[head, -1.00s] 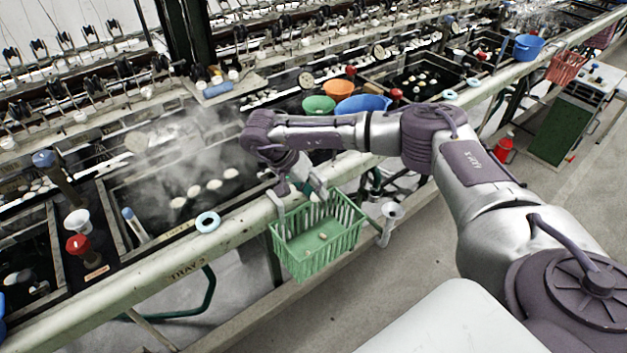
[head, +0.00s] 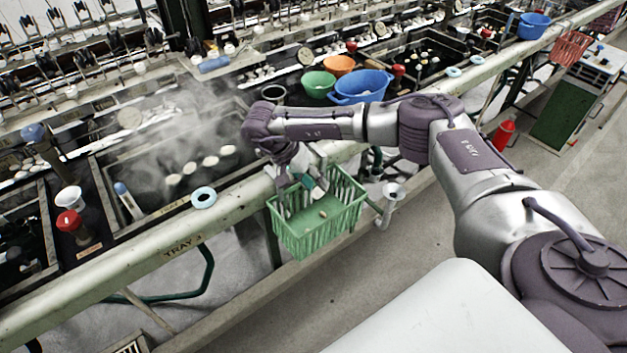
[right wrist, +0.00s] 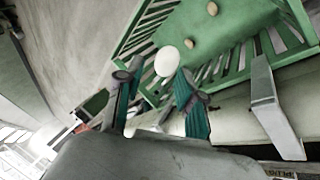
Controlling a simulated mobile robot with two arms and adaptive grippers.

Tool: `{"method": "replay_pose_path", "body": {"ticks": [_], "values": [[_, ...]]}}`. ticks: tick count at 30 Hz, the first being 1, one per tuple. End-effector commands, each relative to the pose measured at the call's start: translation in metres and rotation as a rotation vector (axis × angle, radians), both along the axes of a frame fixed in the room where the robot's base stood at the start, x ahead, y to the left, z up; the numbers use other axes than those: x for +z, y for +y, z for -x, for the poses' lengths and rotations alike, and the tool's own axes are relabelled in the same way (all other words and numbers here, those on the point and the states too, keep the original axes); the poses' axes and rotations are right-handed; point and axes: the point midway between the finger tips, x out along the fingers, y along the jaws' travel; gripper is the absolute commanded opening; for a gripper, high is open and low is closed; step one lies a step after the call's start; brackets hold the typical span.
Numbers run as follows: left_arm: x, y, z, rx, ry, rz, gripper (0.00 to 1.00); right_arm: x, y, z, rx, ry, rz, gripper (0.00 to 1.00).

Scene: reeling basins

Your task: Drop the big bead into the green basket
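The green basket (head: 318,238) hangs on the outer side of the basin rail in the head view. It also shows in the right wrist view (right wrist: 235,28) with two small beige pieces inside. My right gripper (head: 303,190) is over the basket's back part. In the right wrist view its teal fingers (right wrist: 160,68) are spread apart. A white oval, seemingly the big bead (right wrist: 167,61), shows between the fingertips, with a gap on its left. I cannot tell whether it touches the right fingertip. My left gripper is out of view.
A steaming basin with several white cocoons (head: 190,168) lies left of the basket. A pale blue ring (head: 203,197) sits on the rail (head: 150,250). Blue (head: 362,88), green (head: 318,83) and orange (head: 340,64) bowls stand behind my right arm. A funnel (head: 393,192) is right of the basket.

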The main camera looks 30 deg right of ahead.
Motion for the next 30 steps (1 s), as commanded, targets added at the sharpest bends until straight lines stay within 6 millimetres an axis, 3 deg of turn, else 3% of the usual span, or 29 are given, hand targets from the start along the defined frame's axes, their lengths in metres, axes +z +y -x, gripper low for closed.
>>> {"method": "replay_pose_path", "body": {"ticks": [3,14,30], "values": [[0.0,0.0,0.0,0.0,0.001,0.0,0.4,0.0,0.0,0.0,0.0,0.0,0.0,0.57],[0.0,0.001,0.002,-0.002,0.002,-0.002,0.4,0.005,0.003,-0.002,0.001,-0.002,-0.001,0.57],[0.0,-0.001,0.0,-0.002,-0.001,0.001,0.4,0.092,0.047,-0.023,0.001,-0.002,0.0,0.57]]}}
